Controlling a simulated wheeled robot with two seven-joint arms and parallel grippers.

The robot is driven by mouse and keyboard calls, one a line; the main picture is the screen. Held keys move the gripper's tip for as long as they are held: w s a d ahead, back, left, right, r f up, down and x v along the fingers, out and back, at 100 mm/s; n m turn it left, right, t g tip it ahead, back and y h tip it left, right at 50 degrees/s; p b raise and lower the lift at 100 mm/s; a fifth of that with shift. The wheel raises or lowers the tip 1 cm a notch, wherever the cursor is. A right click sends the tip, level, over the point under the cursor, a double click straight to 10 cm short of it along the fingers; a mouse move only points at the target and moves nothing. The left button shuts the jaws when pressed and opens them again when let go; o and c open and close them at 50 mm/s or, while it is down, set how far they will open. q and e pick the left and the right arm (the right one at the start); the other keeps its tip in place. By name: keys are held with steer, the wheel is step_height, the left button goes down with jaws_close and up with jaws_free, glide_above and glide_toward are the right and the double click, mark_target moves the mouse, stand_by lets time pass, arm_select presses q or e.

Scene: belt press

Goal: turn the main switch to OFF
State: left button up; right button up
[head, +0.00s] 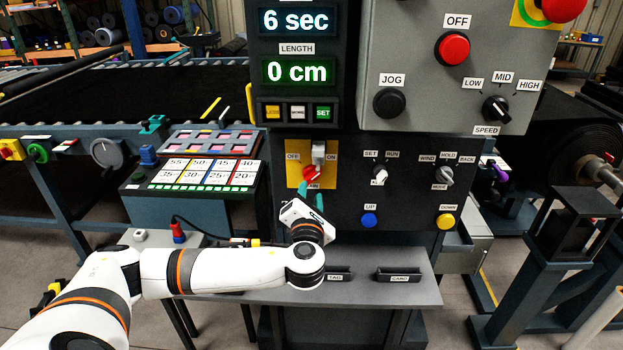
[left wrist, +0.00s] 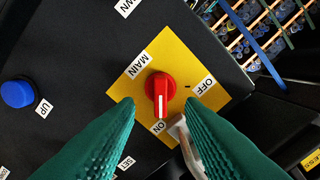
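The main switch is a red rotary knob (left wrist: 160,88) on a yellow plate (left wrist: 150,60) with MAIN, OFF and ON labels. In the left wrist view its white pointer line points at the ON label (left wrist: 158,127); the OFF label (left wrist: 207,85) is to the right. In the head view the knob (head: 309,174) is partly hidden by my gripper. My left gripper (head: 312,197), with green fingers, is open in front of the plate. In the left wrist view its fingertips (left wrist: 159,104) lie either side of the knob; contact cannot be told. My right gripper is not in view.
A pale grey piece (head: 318,153) sticks out beside the ON label, close to one finger. SET/RUN (head: 379,171) and MODE (head: 445,175) knobs are to the right; blue UP (head: 369,220) and yellow DOWN (head: 446,221) buttons sit lower. A shelf (head: 400,292) juts out below.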

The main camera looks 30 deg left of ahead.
mark_target(311, 180)
arm_select(q)
steer(key=p+x, duration=0.1)
steer(key=x, duration=0.4)
steer(key=shift+w+a, duration=0.1)
steer(key=shift+w, duration=0.15)
jaws_close()
